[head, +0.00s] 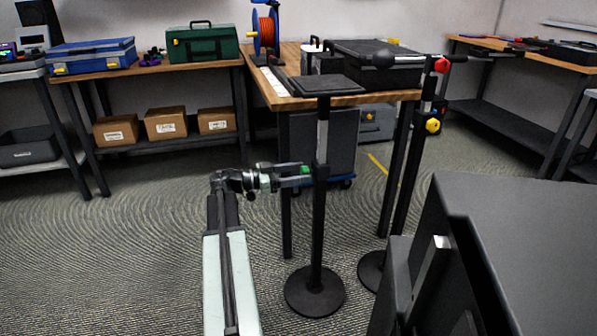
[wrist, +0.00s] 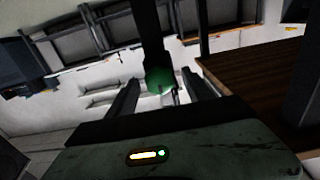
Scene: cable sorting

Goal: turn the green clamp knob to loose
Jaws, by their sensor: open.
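The green clamp knob (head: 305,169) sits on the side of a black stand pole (head: 318,220) topped by a flat dark plate (head: 323,86). My gripper (head: 304,175) comes in from the left at knob height, its jaws open. In the wrist view the green knob (wrist: 160,80) shows between the two finger ends of my gripper (wrist: 163,85), with gaps on both sides. Whether the fingers reach past the knob is hard to tell. The knob's turned position cannot be read.
A second stand behind has a red knob (head: 441,65) and a yellow knob (head: 432,126). The workbench (head: 282,100) with a black case (head: 375,65) stands just behind. The stand's round base (head: 315,291) rests on patterned floor, which is open at left.

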